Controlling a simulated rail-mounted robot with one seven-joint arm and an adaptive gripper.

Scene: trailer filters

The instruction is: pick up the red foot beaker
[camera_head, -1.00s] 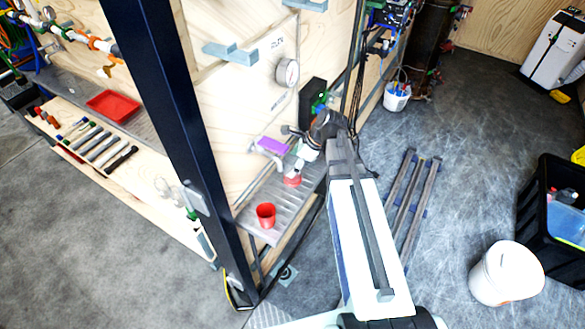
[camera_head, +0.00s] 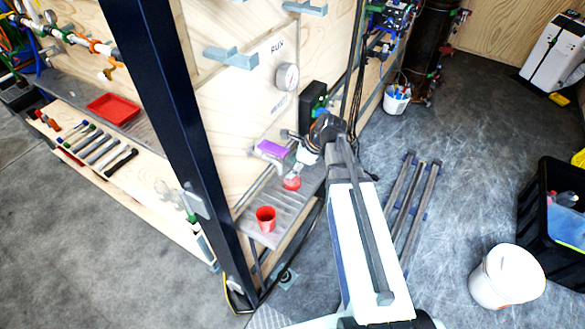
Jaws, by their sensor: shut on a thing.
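The red foot beaker (camera_head: 291,183) is small in the camera_head view, with a red base and a pale, clear-looking upper part. It is over the metal shelf (camera_head: 290,207) beside the wooden panel. My gripper (camera_head: 298,165) is above it, at the end of my dark wrist, and is shut on the beaker's upper part. The beaker looks upright. The fingers are small and partly hidden by my wrist, and I cannot tell whether the base touches the shelf.
A red cup (camera_head: 265,219) stands on the same shelf, nearer the front. A purple block (camera_head: 272,148) is left of my wrist. A dark post (camera_head: 190,150) rises left of the shelf. A red tray (camera_head: 113,108) and several tools lie farther left.

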